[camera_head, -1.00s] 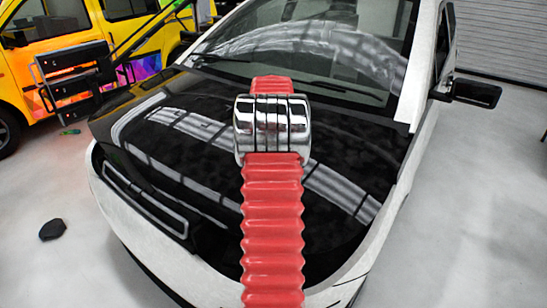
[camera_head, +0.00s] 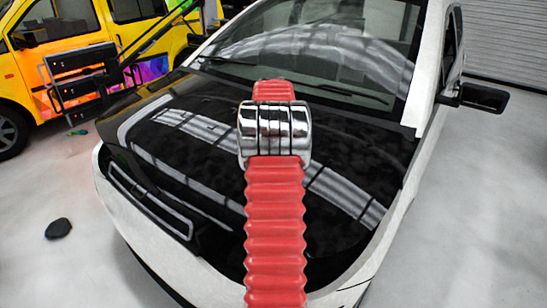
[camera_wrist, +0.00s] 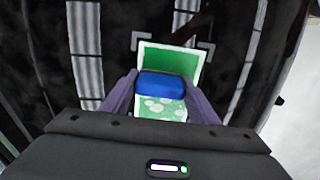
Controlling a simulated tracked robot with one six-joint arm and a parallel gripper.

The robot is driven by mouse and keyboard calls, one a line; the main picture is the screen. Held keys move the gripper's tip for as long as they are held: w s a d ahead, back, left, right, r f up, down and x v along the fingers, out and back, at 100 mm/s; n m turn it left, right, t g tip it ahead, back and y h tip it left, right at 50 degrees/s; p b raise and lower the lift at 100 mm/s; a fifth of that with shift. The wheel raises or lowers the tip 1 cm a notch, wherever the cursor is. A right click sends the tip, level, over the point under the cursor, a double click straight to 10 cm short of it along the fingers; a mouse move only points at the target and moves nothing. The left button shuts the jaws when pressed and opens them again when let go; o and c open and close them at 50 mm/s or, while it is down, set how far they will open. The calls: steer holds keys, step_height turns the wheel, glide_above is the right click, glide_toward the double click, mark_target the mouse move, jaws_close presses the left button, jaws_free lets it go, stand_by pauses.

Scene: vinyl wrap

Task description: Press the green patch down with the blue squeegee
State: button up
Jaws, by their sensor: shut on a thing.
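The blue squeegee (camera_wrist: 162,86) is held between the two purple fingers of my gripper (camera_wrist: 160,78), near the middle of the wrist view. The green patch (camera_wrist: 184,57), with a pale edge and light round marks, shows behind and below the squeegee, over the glossy black hood. The squeegee covers the middle of the patch. I cannot tell whether the squeegee touches it. In the head view, the patch, squeegee and fingers are hidden behind my red ribbed arm.
The car's black hood (camera_head: 190,140) lies under its windshield (camera_head: 310,45), with a side mirror (camera_head: 484,97) at the right. Grey corner marks (camera_wrist: 204,45) show around the patch. A yellow van (camera_head: 25,75) stands at left. A dark lump (camera_head: 58,229) lies on the open floor.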

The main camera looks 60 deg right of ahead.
steer(key=shift+w, duration=0.1)
steer(key=shift+w+d, duration=0.25)
steer(key=shift+w, duration=0.75)
steer(key=shift+w+d+r, duration=0.15)
steer(key=shift+w+d, duration=0.05)
steer(key=shift+w, duration=0.9)
steer(key=shift+w+d, duration=0.25)
steer(key=shift+w, duration=0.8)
steer(key=shift+w+d+r, duration=0.1)
steer(key=shift+w+d, duration=0.05)
steer(key=shift+w, duration=0.4)
steer(key=shift+w+d+r, duration=0.1)
steer(key=shift+w, duration=0.4)
steer(key=shift+w, duration=0.1)
